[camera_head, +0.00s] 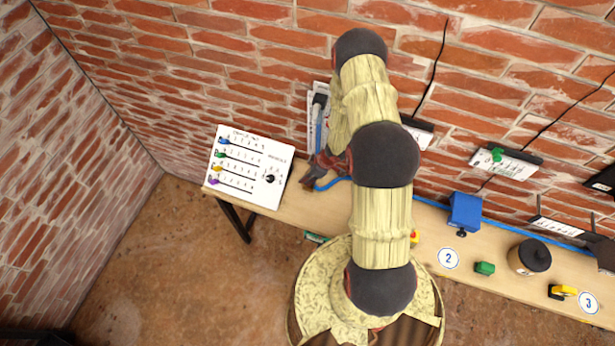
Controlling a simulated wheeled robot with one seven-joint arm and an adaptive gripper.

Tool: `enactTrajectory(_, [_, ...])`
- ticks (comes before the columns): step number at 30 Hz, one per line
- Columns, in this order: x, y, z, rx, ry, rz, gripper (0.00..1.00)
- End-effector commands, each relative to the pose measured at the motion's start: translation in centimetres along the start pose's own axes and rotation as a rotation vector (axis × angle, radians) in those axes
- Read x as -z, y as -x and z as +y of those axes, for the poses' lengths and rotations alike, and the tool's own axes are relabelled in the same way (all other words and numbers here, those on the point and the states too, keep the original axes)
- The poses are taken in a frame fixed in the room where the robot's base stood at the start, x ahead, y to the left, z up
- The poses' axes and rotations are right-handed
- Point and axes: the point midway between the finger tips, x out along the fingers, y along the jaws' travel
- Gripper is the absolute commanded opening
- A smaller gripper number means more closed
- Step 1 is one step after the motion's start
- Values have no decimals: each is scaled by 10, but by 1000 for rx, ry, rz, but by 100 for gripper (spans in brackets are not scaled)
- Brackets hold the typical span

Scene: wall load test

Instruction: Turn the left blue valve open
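No part in view can be told for sure as the left blue valve. A thin blue upright piece (318,132) shows on a panel on the wall, just left of my arm. A blue pipe or hose (332,184) runs along the back of the table below it. My gripper (312,180), dark with reddish parts, points down and left close to the blue pipe. I cannot tell whether it touches the pipe or whether its fingers are open. My arm hides the wall and table right behind it.
A white slider board (250,165) stands left of my gripper. The wooden table (395,255) runs right, bearing a blue box (465,212), a green block (485,268), a dark-lidded pot (530,257) and a yellow item (562,291). A white wall panel (505,162) has a green knob.

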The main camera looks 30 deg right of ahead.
Motion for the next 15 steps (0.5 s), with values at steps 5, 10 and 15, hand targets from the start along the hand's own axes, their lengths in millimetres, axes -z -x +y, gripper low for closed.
enactTrajectory(5, [0, 0, 0, 1, -1, -1, 29])
enactTrajectory(10, [0, 0, 0, 0, -1, 0, 29])
enactTrajectory(15, [0, 13, 0, -1, -1, 0, 29])
